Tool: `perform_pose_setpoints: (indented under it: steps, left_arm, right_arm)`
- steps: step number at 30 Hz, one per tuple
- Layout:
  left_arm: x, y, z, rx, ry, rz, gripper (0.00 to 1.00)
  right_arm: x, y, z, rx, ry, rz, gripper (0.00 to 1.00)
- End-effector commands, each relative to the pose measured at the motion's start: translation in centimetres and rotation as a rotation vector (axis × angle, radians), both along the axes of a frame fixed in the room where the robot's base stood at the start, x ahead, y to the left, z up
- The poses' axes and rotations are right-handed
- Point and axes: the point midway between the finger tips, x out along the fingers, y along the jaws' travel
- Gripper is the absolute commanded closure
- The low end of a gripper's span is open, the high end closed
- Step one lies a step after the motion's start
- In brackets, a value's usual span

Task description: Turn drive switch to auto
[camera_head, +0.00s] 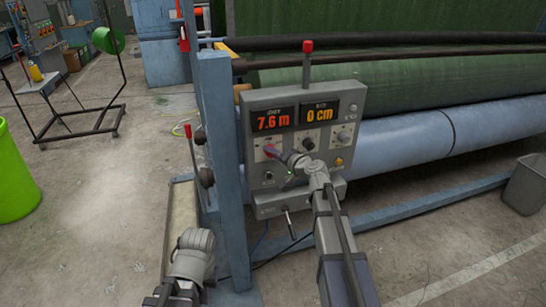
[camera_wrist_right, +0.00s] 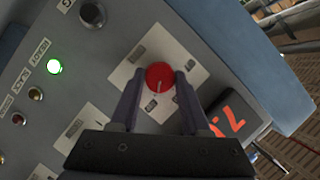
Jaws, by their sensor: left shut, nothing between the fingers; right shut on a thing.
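The drive switch is a round red knob on a white plate on the grey control panel (camera_head: 345,115). In the right wrist view the red knob (camera_wrist_right: 158,74) sits between the fingertips of my right gripper (camera_wrist_right: 159,82), which is shut on it. A pale line on the knob points toward the lower labels, too small to read. In the head view my right gripper (camera_head: 273,152) reaches the panel's left side and partly covers the knob. My left gripper (camera_head: 194,242) is low at the left, away from the panel; its fingers are hard to make out.
The panel has a red 7.6 m display (camera_head: 273,120), an orange 0 cm display (camera_head: 320,113), a black knob (camera_head: 309,143) and a lit green lamp (camera_wrist_right: 54,66). A blue post (camera_head: 222,150) stands left of it. Rollers run behind. A green bin (camera_head: 15,185) stands far left.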

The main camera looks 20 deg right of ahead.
Motion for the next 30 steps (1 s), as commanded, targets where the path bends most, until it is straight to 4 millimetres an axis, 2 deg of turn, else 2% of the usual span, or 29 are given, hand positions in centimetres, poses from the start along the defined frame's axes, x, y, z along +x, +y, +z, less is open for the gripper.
perform_pose_setpoints:
  steps: [9, 22, 23, 30]
  left_arm:
    - [0.0, 0.01, -0.57, 0.0, 0.0, 0.0, 1.0]
    - [0.0, 0.01, -0.57, 0.0, 0.0, 0.0, 1.0]
    - [0.0, 0.01, -0.57, 0.0, 0.0, 0.0, 1.0]
    - [0.0, 0.0, -0.56, 0.0, 0.0, 0.0, 1.0]
  right_arm:
    - [-0.1, 0.0, -0.13, 0.072, 0.005, 0.002, 1.0]
    - [-0.11, 0.02, -0.09, 0.081, 0.006, 0.003, 1.0]
    - [-0.11, 0.02, -0.09, 0.081, 0.006, 0.003, 0.53]
    - [-0.06, 0.0, -0.06, 0.081, 0.005, 0.001, 0.26]
